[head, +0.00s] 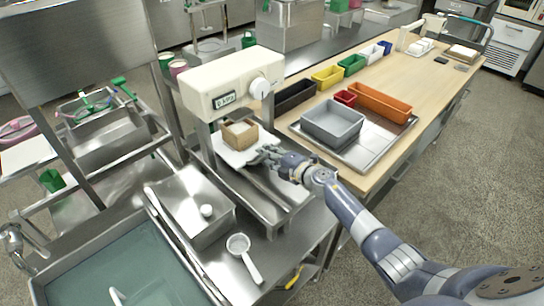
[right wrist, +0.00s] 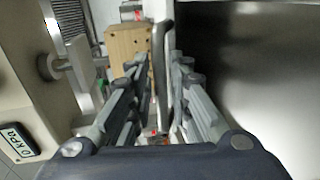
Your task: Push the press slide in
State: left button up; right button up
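The press (head: 231,84) has a cream head with a knob and a display reading 0 kPa. The press slide (head: 232,155) is a pale plate below the head, carrying a wooden box (head: 240,133). The box also shows in the right wrist view (right wrist: 125,42). My right gripper (head: 262,154) is at the slide's front right edge, just in front of the box. In the right wrist view its fingers (right wrist: 158,68) are apart, with a grey metal bar between them. I cannot tell whether they touch it. My left gripper is not in view.
A steel tray (head: 376,147) with grey, red and orange bins lies on the wooden table at right. A water-filled sink (head: 130,265) is at lower left.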

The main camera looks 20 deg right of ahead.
jog(key=v, duration=1)
jog(key=shift+s+d, duration=0.2)
jog(key=shift+s+d+r, duration=0.2)
jog(key=shift+s+d, duration=0.05)
jog(key=shift+s, duration=0.4)
